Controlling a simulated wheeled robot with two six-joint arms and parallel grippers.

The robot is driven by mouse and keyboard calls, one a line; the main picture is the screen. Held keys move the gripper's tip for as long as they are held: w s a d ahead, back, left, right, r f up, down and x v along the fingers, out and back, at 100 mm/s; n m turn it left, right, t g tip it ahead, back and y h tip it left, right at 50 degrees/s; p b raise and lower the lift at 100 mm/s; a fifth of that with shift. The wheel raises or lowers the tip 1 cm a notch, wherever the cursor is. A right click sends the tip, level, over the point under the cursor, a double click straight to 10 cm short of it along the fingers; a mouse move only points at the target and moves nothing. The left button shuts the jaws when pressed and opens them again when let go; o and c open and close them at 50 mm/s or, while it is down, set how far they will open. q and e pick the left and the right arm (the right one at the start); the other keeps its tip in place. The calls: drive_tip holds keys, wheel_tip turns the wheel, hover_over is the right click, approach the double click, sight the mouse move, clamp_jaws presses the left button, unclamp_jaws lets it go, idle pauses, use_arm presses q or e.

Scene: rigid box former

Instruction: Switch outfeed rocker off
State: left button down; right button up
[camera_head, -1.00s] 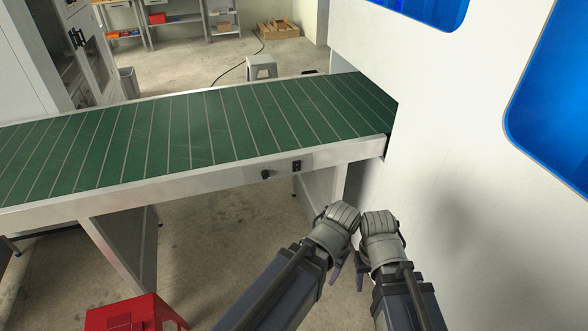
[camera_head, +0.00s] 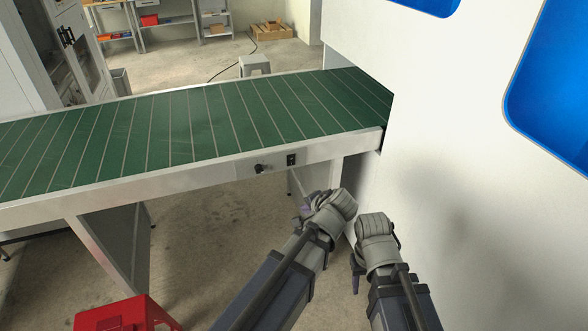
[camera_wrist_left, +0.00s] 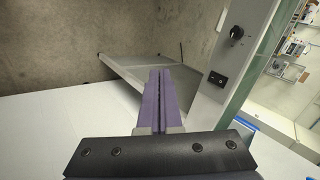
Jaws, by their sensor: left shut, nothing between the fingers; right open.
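The outfeed rocker (camera_head: 291,160) is a small black switch on the conveyor's pale front rail, right of a black knob (camera_head: 260,168). In the left wrist view the rocker (camera_wrist_left: 217,79) sits right of my fingertips, with the knob (camera_wrist_left: 237,33) above it. Which way the rocker is tipped is too small to tell. My left gripper (camera_head: 302,203) is below the rail, apart from the rocker. Its purple fingers (camera_wrist_left: 160,75) are pressed together with nothing between them. My right gripper (camera_head: 356,272) is lower and further right, beside the white machine, and is open; its fingers are partly hidden.
The green conveyor belt (camera_head: 190,125) runs across the view into the white machine (camera_head: 450,190) at the right, which has blue windows. A red object (camera_head: 125,315) stands at the lower left. A grey stool (camera_head: 254,66) stands beyond the belt.

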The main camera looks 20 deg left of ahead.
use_arm(q)
drive_tip(key=w+a+r+m+t+y+b, duration=0.1)
drive_tip(key=w+r+m+t, duration=0.3)
drive_tip(key=w, duration=0.4)
drive_tip(key=shift+w+a+r+b, duration=0.15)
drive_tip(key=shift+a+b, duration=0.1)
drive_tip(key=shift+b, duration=0.15)
drive_tip(key=b, duration=0.4)
approach(291, 159)
drive_tip(key=x, duration=0.2)
drive_tip(key=f+x, duration=0.1)
drive_tip(key=x, duration=0.2)
drive_tip(key=shift+d, duration=0.1)
drive_tip(key=shift+w+a, duration=0.35)
drive_tip(key=shift+w, duration=0.15)
